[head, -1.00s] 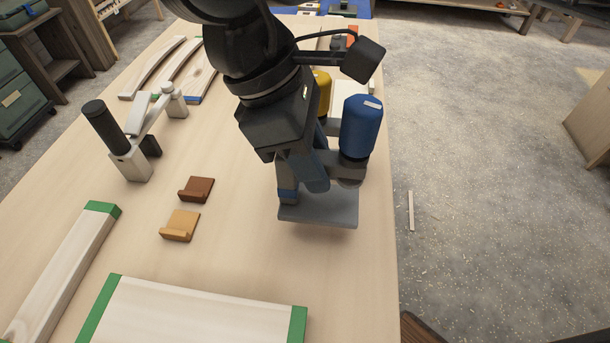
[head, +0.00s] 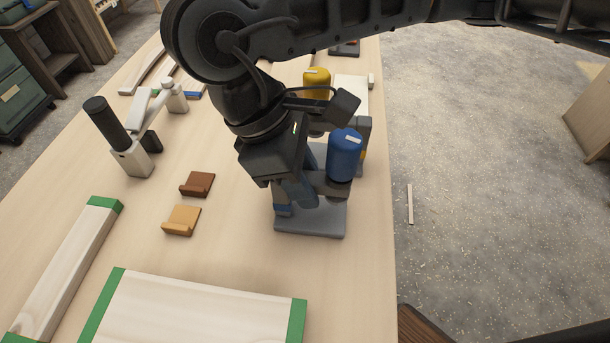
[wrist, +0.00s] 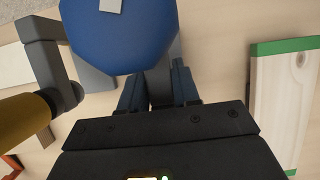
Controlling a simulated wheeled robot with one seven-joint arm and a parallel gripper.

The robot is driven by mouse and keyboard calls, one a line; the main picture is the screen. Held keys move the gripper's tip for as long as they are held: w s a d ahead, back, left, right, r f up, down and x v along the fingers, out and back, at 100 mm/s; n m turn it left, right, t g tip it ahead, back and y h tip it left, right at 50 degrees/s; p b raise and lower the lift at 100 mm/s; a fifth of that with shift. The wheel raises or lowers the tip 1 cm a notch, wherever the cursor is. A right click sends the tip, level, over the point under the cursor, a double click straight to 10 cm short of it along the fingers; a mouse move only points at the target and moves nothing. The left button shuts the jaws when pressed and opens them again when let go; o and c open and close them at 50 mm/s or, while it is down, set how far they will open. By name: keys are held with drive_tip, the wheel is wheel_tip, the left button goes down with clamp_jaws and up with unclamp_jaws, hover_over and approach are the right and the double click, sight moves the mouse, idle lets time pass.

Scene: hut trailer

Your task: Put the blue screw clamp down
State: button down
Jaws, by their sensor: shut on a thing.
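The blue screw clamp (head: 345,157) has a blue handle, a dark grey frame and a flat grey plate (head: 310,222) below, near the table's right edge. My gripper (head: 297,193) is shut on the clamp's frame, left of the blue handle. In the wrist view the blue handle (wrist: 120,35) fills the top middle, with my gripper's fingers (wrist: 158,90) just below it. The plate is low at the table top; I cannot tell whether it touches.
A yellow-handled clamp (head: 316,84) stands just behind. A black-handled clamp (head: 107,122) stands at left. Brown (head: 197,184) and orange (head: 181,220) small blocks lie left of my gripper. A green-ended board (head: 200,310) lies in front. Bare table lies between.

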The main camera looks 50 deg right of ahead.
drive_tip(key=shift+f, duration=0.1)
drive_tip(key=c, duration=0.8)
unclamp_jaws()
drive_tip(key=shift+r+p, duration=0.35)
drive_tip(key=shift+p, duration=0.05)
drive_tip(key=b+v, duration=0.2)
drive_tip(key=v, duration=0.9)
drive_tip(key=shift+r, duration=0.3)
drive_tip(key=shift+w, duration=0.1)
